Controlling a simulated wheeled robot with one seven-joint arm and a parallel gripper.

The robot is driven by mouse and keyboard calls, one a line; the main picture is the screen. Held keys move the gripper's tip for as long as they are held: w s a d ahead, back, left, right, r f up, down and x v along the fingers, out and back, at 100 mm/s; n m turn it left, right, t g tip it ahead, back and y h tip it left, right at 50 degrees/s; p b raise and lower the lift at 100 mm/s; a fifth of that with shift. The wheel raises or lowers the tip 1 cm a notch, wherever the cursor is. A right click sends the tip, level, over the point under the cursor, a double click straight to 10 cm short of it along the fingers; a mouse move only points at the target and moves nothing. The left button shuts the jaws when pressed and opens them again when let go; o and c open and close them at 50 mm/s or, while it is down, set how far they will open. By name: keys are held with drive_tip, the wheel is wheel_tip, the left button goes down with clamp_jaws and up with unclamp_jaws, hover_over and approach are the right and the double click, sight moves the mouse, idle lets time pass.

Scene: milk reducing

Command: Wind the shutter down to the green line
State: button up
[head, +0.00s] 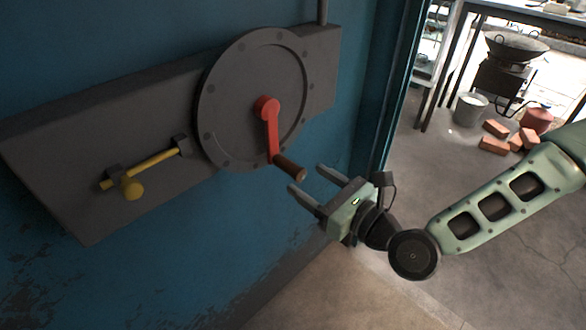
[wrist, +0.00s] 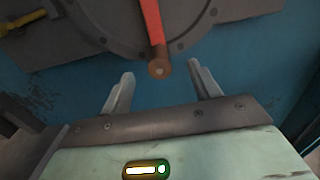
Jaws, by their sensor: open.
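A red crank arm (head: 271,130) hangs down from the hub of a round dark winch disc (head: 225,115) on the blue wall. Its brown wooden handle (head: 289,167) sticks out toward me at the lower end. My gripper (head: 305,178) is open, with its fingers pointing at the handle. In the wrist view, the handle (wrist: 159,67) lies between and just beyond the fingertips of my gripper (wrist: 160,76), seen end-on, with no finger visibly touching it. The shutter and the green line are not recognisable in either view.
A yellow latch bar with a knob (head: 152,165) is on the grey plate (head: 60,165) left of the disc. A doorway edge (head: 395,85) stands to the right. Beyond are bricks (head: 494,145), a bucket (head: 470,109) and a wok (head: 515,45). The floor below my gripper is clear.

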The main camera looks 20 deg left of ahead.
sight(302, 176)
drive_tip(key=shift+b+x, duration=0.5)
drive_tip(key=shift+x, duration=2.4)
drive_tip(key=c, duration=1.3)
drive_tip(key=shift+c, duration=0.2)
